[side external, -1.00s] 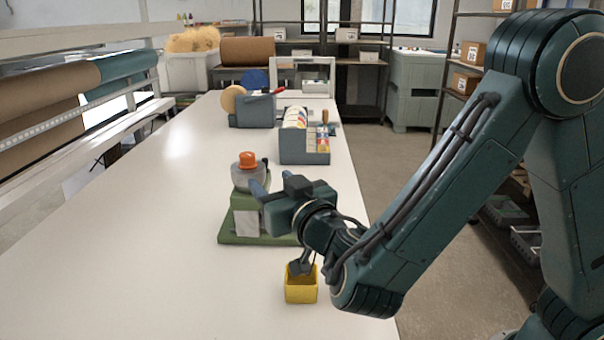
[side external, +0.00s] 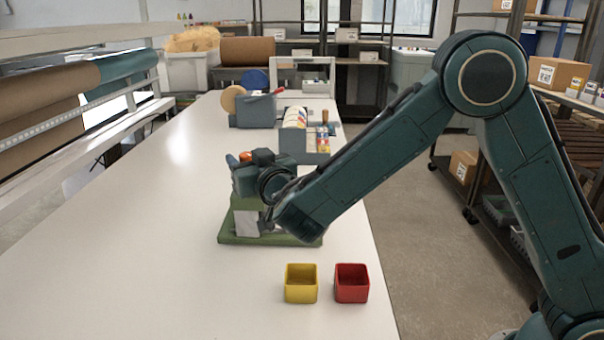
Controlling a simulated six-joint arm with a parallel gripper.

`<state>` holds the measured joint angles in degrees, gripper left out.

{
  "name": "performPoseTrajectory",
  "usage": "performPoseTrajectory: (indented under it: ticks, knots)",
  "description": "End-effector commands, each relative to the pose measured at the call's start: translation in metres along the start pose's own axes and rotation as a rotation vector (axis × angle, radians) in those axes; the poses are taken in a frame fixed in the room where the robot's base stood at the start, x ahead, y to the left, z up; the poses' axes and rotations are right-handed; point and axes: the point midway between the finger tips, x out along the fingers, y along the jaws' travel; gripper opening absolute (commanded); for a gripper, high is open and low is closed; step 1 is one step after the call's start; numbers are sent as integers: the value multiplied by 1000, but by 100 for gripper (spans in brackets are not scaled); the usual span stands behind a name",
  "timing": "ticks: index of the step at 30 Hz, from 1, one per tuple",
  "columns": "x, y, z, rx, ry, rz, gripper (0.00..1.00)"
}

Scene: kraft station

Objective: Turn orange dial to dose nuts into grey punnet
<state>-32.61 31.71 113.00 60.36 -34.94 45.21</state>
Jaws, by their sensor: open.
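The dispenser (side external: 240,203) stands on a green base (side external: 228,239) in the middle of the table. Its orange dial (side external: 245,157) shows only in part on top, behind my gripper. My gripper (side external: 240,180) is open at the dispenser's upper part, close to the dial. It hides most of the upper housing, and I cannot tell whether it touches the dial. A pale grey piece (side external: 247,223) shows at the dispenser's front, partly behind my arm. I cannot tell whether it is the grey punnet. No nuts can be made out.
A yellow punnet (side external: 301,296) and a red punnet (side external: 351,297) stand side by side near the table's right edge. Behind the dispenser are a grey rack (side external: 318,158) and a blue-grey holder (side external: 255,112). The table's left side is clear.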

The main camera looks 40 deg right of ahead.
Motion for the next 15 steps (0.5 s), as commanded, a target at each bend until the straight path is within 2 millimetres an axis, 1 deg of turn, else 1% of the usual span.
performPoseTrajectory:
  ticks: [4, 12, 14, 15]
  knots:
    - [5, 0, 0, -1, 0, 0, 49]
    - [6, 0, 0, -1, 0, 0, 49]
    - [5, 0, 0, -1, 0, 0, 37]
    - [5, 0, 0, -1, 0, 0, 29]
